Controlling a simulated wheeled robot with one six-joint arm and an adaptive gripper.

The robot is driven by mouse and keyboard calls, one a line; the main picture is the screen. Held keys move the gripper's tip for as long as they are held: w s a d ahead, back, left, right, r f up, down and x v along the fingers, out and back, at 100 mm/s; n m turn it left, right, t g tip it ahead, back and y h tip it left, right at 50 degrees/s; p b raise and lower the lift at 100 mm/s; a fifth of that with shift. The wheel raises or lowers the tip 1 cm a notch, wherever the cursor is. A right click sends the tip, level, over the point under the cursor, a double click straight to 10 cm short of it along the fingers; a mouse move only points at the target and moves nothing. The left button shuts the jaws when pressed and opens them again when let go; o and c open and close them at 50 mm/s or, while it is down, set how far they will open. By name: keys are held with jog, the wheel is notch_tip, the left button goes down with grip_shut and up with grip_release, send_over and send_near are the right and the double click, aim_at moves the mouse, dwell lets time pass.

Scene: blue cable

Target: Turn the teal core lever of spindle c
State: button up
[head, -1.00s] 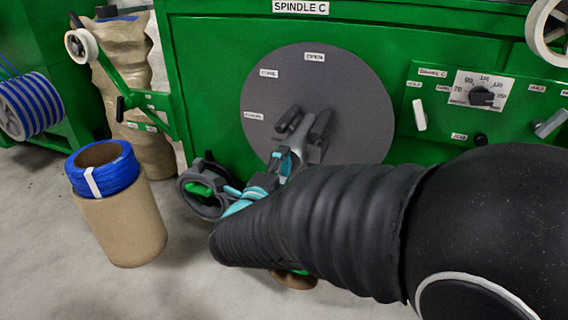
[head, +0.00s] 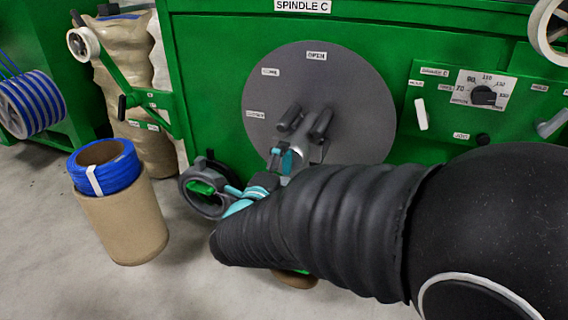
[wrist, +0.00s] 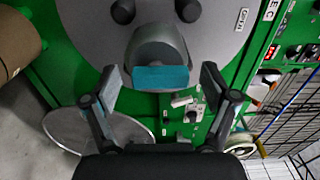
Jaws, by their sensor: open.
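The teal core lever (wrist: 161,79) shows in the wrist view as a teal bar on the end of a grey hub, on the grey disc (wrist: 85,30) of spindle C. My gripper (wrist: 161,83) is open, one finger on each side of the bar. Gaps show between the fingers and the bar, so I see no grip. In the head view the lever (head: 290,161) shows as a small teal patch low on the disc (head: 360,100), below two dark pegs (head: 320,124). My forearm hides most of my gripper there.
The green machine (head: 215,70) carries a dial (head: 484,97) and a white lever (head: 421,115) right of the disc. A cardboard tube with blue cable (head: 120,225) stands on the floor at left. A wire rack (wrist: 290,110) shows at right in the wrist view.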

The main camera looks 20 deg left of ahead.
jog(key=s, duration=1.1)
jog(key=shift+s+a, duration=0.4)
jog(key=shift+a, duration=0.05)
